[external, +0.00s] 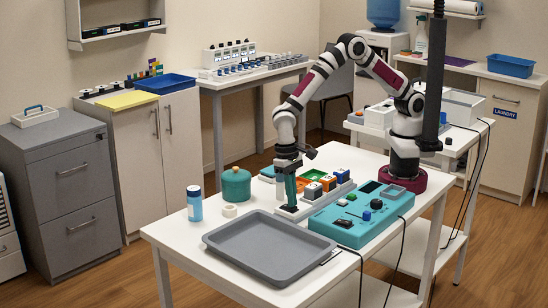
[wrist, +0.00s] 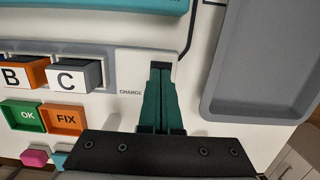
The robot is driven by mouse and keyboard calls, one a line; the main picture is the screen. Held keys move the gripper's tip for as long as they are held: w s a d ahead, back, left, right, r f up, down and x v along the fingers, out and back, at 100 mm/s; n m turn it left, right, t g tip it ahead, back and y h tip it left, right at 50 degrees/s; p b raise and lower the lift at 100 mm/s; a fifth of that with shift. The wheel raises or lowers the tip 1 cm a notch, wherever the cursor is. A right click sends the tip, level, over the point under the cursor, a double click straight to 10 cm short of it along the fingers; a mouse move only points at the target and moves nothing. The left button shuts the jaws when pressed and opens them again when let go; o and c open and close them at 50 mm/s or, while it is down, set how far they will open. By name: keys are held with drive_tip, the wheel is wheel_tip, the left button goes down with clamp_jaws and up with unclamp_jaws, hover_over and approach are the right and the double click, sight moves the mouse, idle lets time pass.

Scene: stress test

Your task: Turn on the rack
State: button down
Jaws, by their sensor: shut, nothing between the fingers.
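The rack is a light grey strip that holds blocks in a row; it stands on the white table in the external view (external: 340,184) and shows in the wrist view (wrist: 130,70). In the wrist view an orange block marked B (wrist: 22,75) and a block marked C (wrist: 76,76) sit in it. A printed label, "CHARGE" or similar, is beside them at the rack's end. My gripper (external: 290,205) has its teal fingers shut and empty; in the wrist view they (wrist: 160,72) point at a small dark part at this end. The fingers partly hide it, and contact cannot be told.
A grey tray (external: 222,243) lies close beside my gripper at the table's front. A teal control box (external: 330,226) with knobs stands to the right of the rack. Green OK and orange FIX trays (wrist: 65,120) lie along the rack's other side. A teal pot (external: 235,188) stands left.

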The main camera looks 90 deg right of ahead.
drive_tip(key=shift+s+f, duration=0.1)
drive_tip(key=shift+f, duration=0.1)
idle(0.3)
drive_tip(key=shift+w+d+r, duration=0.15)
drive_tip(key=shift+w+d, duration=0.4)
drive_tip(key=shift+w, duration=0.05)
drive_tip(key=shift+r, duration=0.1)
wheel_tip(320, 180, up, 14)
drive_tip(key=w+d, duration=0.1)
drive_tip(key=shift+w+d, duration=0.15)
